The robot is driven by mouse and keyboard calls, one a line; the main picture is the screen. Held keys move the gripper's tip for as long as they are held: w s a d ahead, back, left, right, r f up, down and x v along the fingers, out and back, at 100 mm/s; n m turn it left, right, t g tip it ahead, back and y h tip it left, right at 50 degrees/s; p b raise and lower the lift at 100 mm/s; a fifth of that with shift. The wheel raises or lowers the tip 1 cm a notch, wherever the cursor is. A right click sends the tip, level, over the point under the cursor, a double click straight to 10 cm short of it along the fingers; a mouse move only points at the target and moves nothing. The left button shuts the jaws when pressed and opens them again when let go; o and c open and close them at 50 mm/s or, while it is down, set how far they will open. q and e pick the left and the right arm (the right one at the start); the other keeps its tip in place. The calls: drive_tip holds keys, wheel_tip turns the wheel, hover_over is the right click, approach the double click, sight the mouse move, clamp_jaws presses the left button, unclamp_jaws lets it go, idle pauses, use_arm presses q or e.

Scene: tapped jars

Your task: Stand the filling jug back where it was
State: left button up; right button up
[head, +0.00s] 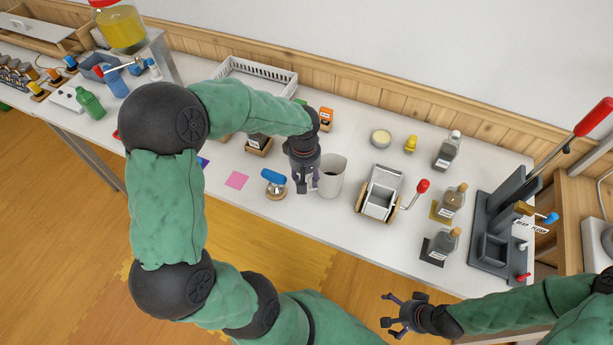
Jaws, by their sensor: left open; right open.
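The filling jug (334,180) is a pale grey, open-topped jug. It appears to stand upright on the white table, left of the middle of the bench row. My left gripper (302,188) points down at the jug's left side, where its handle is. Its fingers are open and partly cover the handle; I cannot tell whether they touch it. My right gripper (388,311) is open and empty, in front of the table's front edge at the lower right.
A grey device with a red-knobbed crank (380,193) stands right of the jug. Bottles (439,245) and a tall lever press (497,230) stand farther right.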

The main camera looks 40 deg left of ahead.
use_arm(q)
drive_tip(key=shift+s+r+p, duration=0.15)
drive_tip(key=shift+r+p, duration=2)
drive_tip(key=shift+r, duration=0.95)
wheel_tip(320, 180, up, 12)
drive_tip(key=shift+s+a, duration=0.15)
drive_tip(key=shift+s, duration=0.05)
